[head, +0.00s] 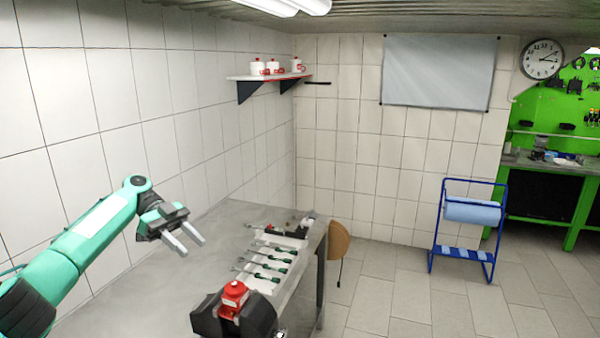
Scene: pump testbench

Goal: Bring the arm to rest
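My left arm, green and black, comes in from the left. My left gripper (187,241) is raised in front of the tiled wall, above the left part of the grey workbench (130,285). Its two light grey fingers stand apart with nothing between them. No part of my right arm or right gripper shows in the head view.
A dark device with a red top (234,297) stands at the bench's near edge. Several green-handled tools (266,268) lie in a row on a light holder. A wall shelf (270,77) holds white-and-red containers. A blue roll stand (465,230) stands on open floor.

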